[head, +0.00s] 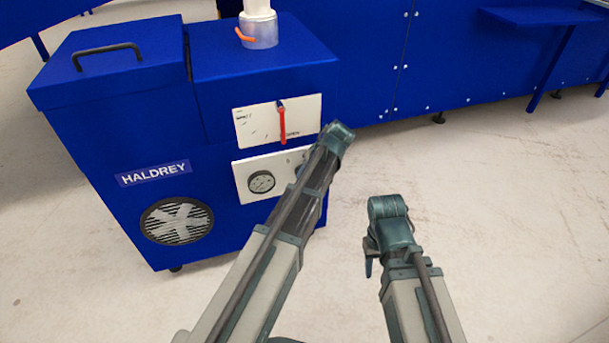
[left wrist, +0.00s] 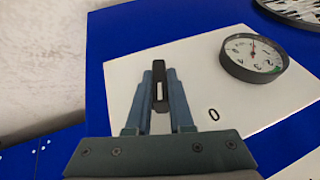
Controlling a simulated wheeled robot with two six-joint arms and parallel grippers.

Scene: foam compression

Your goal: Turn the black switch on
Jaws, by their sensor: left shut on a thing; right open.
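The black switch (left wrist: 159,92) is on a white panel (left wrist: 260,108) in the left wrist view. It is a narrow black knob with a light mark. My left gripper (left wrist: 159,76) has its two fingers on either side of it, shut on it. My right gripper (head: 370,263) is open and empty over the floor, apart from the machine.
The blue HALDREY machine (head: 105,135) carries a round gauge (head: 261,182) on the lower white panel and a red lever (head: 282,125) on the upper one. A fan grille (head: 177,221) is at lower left. Clear floor (head: 510,200) lies to the right.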

